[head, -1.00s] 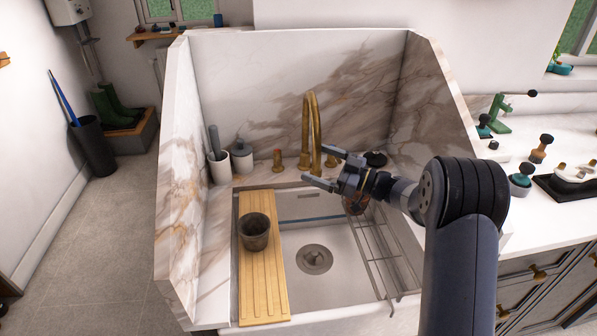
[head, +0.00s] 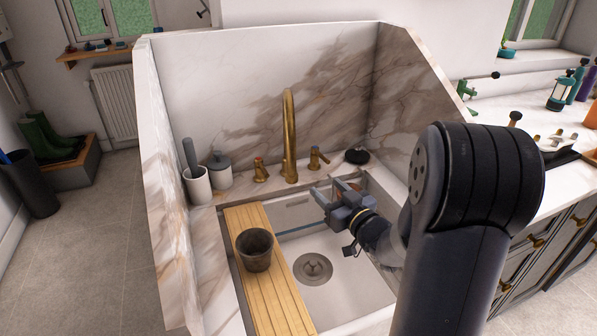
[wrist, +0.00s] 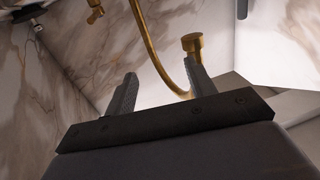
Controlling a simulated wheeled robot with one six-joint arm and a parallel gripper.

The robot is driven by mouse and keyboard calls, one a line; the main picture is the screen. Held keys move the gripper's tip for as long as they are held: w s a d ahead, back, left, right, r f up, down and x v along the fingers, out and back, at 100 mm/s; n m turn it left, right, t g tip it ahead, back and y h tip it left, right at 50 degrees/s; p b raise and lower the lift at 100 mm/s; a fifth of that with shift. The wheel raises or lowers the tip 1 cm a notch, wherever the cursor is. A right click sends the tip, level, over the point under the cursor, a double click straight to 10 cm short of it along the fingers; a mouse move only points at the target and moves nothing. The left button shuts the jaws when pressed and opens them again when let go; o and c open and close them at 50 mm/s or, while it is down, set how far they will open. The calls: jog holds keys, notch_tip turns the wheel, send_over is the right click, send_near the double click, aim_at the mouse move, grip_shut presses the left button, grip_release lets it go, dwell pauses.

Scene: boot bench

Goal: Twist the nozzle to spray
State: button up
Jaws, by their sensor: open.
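A brass tap (head: 289,135) with a tall arched spout stands at the back of the sink. In the wrist view the curved spout (wrist: 152,50) shows upside down, ending in a wider brass nozzle (wrist: 193,43). The nozzle shows just beyond the right finger, which hides part of the spout end. In the head view I cannot separate the nozzle from the spout in line behind it. My gripper (head: 321,203) is open and empty, over the sink, in front of and to the right of the tap. It appears apart from the spout.
A wooden board (head: 268,290) with a dark cup (head: 255,250) lies across the sink's left side. Brass handles (head: 261,170) (head: 317,158) flank the tap. A soap bottle (head: 220,170) stands at back left. Marble walls (head: 260,80) enclose the sink.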

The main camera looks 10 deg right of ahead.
jog(key=p+x, duration=0.1)
jog(key=x, duration=0.8)
jog(key=shift+w, duration=0.2)
grip_shut()
dwell(0.3)
jog(key=c, duration=1.1)
grip_release()
jog(key=o, duration=1.1)
jog(key=b+v, duration=0.1)
jog(key=v, duration=1)
jog(key=shift+w+a, duration=0.1)
jog(key=shift+w, duration=0.05)
